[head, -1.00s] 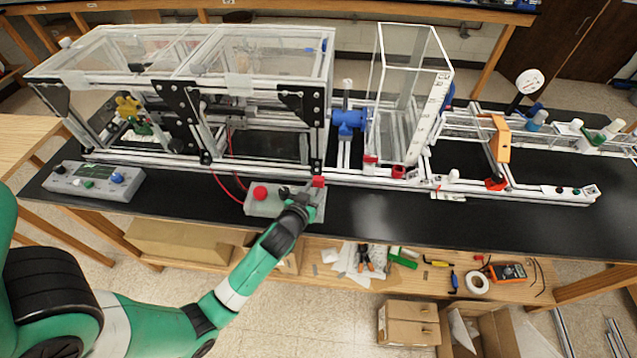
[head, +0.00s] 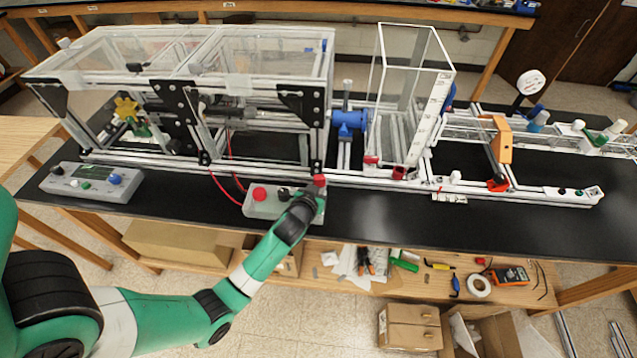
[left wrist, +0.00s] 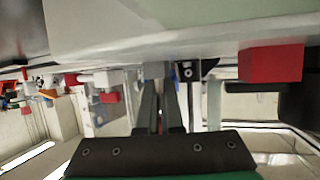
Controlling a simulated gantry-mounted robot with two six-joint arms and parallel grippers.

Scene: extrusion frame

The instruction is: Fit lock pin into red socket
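A small red block (head: 319,180), which may be the red socket, sits at the foot of the frame's right front post in the head view. My left gripper (head: 317,192) is right beside it, over the right end of a grey control box; contact cannot be told. In the left wrist view my left gripper's two dark fingers (left wrist: 160,100) stand close together with a narrow gap. A small grey piece (left wrist: 154,70) shows near their tips; whether it is held cannot be told. I cannot make out the lock pin. My right gripper is not in view.
The control box (head: 256,207) carries a red button (head: 260,194) and a dark knob (head: 283,194). The extrusion frame (head: 250,172) stands close behind. A red clamp (head: 398,173) lies further right. The black bench top (head: 390,225) is clear at the front right.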

